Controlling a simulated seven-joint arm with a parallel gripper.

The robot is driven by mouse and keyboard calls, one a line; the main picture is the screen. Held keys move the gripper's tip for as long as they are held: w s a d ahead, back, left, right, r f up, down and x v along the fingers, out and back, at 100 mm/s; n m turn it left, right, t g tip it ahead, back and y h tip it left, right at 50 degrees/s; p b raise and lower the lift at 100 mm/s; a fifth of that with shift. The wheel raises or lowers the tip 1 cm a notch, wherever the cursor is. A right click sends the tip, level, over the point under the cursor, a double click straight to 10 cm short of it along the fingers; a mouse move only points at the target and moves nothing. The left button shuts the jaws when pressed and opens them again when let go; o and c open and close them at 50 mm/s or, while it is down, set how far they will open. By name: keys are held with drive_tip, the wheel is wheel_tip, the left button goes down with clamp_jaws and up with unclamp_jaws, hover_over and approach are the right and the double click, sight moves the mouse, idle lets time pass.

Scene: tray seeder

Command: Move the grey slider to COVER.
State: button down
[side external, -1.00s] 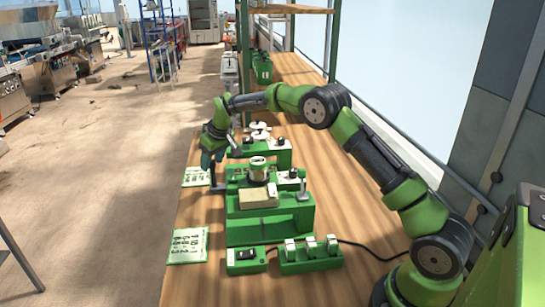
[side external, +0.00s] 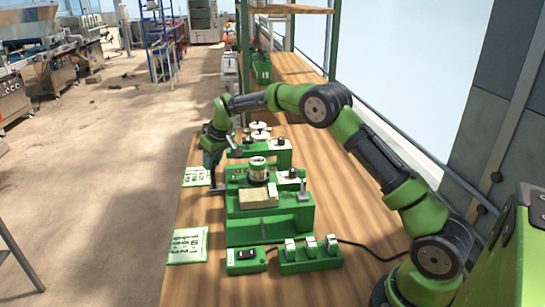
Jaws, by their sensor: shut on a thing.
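The green tray seeder (side external: 268,228) stands on the wooden bench, with a pale block (side external: 258,198) on its front and a round pot with a pale rim (side external: 258,170) behind the block. My gripper (side external: 213,168) reaches down at the machine's left side, fingers pointing down. It is shut on a small dark grey upright piece, which I take to be the grey slider (side external: 217,188). The fingers hide the upper part of this piece. The marking for COVER cannot be read in this view.
A switch box (side external: 246,262) and a green box with several white rockers (side external: 310,262) stand in front of the machine. Printed cards (side external: 187,246) lie along the left bench edge. A small lever (side external: 303,192) stands at the machine's right.

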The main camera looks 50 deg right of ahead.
drive_tip(key=s+a, duration=1.4)
drive_tip(key=shift+s, duration=0.15)
drive_tip(key=shift+a, duration=0.1)
drive_tip(key=c, duration=0.9)
unclamp_jaws()
drive_tip(key=v, duration=1.7)
